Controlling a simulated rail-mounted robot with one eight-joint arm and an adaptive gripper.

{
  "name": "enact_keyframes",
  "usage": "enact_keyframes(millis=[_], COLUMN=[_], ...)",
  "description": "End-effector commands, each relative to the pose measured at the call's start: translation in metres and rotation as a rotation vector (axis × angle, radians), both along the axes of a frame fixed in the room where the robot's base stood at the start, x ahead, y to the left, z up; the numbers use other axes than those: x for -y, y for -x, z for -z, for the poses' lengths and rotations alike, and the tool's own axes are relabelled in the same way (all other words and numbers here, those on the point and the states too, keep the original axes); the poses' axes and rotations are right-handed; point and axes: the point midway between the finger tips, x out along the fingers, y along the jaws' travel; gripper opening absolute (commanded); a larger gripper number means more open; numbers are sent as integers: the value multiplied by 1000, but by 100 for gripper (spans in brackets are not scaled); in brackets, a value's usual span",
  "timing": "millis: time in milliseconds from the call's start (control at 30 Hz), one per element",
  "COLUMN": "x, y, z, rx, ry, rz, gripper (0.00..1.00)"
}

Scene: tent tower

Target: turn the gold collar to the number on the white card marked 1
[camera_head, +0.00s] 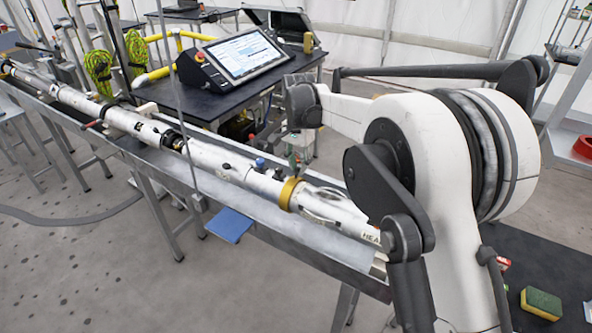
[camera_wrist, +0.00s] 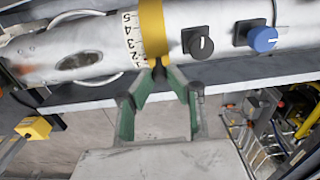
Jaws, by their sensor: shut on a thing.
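The gold collar (camera_head: 290,193) is a band around the long white tube (camera_head: 225,165) in the head view. In the wrist view the collar (camera_wrist: 153,28) is beside a strip of black numbers (camera_wrist: 131,38) on the tube; 5, 4, 3 and 2 can be made out. My gripper (camera_wrist: 160,71) has its fingertips drawn together at the collar's lower edge, shut on it. A small dark part shows between the tips, too small to make out. I see no white card marked 1 in either view.
A black knob (camera_wrist: 198,43) and a blue knob (camera_wrist: 262,38) stand on the tube right of the collar. The tube lies along a metal trough. A console (camera_head: 240,55) stands on a black table behind. A yellow-green sponge (camera_head: 541,305) lies at lower right.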

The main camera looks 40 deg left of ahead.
Motion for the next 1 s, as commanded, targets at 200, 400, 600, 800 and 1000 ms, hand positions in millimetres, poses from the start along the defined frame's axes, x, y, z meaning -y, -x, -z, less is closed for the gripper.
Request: enact_keyframes(millis=[200,400,600,800,1000], x=[-1,-1,-1,-1,-2], y=[-21,-23,-23,-21,-21], z=[12,10,10,10,5], rx=[6,6,6,4,3], ry=[-3,-2,-3,-1,-1], rz=[3,2,3,2,1], gripper=[0,0,26,32,32])
